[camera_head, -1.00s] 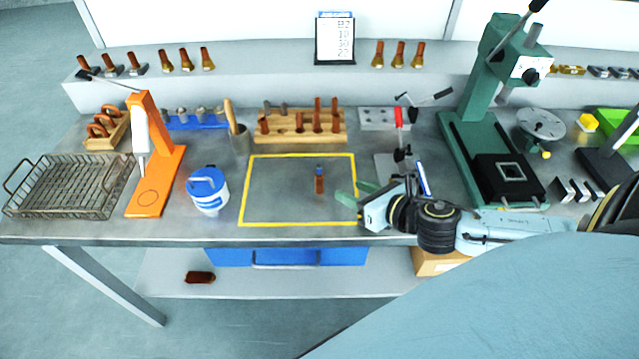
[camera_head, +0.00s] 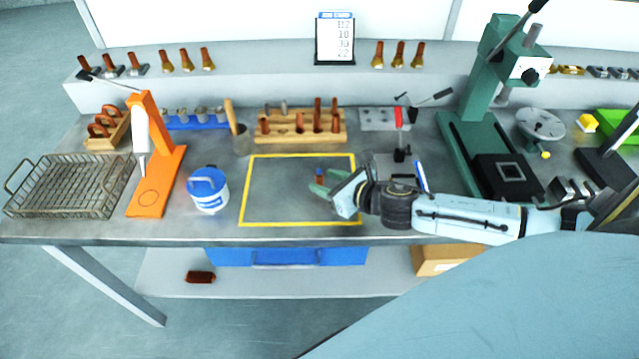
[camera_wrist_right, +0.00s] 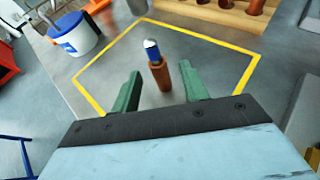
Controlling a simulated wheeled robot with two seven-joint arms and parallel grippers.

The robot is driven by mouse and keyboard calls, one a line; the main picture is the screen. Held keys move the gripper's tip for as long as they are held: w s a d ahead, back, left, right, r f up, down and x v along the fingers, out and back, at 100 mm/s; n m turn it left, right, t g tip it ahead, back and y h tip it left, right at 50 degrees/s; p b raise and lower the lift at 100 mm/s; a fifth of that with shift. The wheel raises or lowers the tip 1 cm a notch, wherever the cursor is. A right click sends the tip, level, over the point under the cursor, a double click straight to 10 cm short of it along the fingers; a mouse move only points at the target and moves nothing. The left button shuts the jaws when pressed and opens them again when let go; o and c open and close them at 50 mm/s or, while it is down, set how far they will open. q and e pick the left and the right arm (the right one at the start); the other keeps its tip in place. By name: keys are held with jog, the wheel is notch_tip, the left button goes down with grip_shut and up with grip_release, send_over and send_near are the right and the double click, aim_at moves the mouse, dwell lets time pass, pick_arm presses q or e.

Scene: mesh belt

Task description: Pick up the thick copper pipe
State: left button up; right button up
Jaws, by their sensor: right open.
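A copper pipe (camera_wrist_right: 161,75) stands upright inside the yellow outline on the bench, with a blue and silver piece at its top. In the head view the pipe (camera_head: 319,174) is partly hidden by my right gripper (camera_head: 318,181). In the right wrist view the open green fingers of my right gripper (camera_wrist_right: 163,88) are on either side of the pipe's near side, with gaps to both. I cannot tell if this is the thick pipe. More copper pipes (camera_head: 317,122) stand in a wooden rack. My left gripper is out of view.
A blue and white tub (camera_head: 208,190) stands left of the yellow outline (camera_head: 243,190). An orange stand (camera_head: 155,180) and a wire basket (camera_head: 70,187) are further left. A red-handled clamp (camera_head: 400,140) and a green press (camera_head: 480,130) stand right. The outlined area is otherwise clear.

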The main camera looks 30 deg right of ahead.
jog(key=x, duration=0.4)
jog(key=shift+w+a, duration=0.1)
jog(key=shift+w, duration=0.3)
jog(key=shift+c, duration=0.4)
grip_shut()
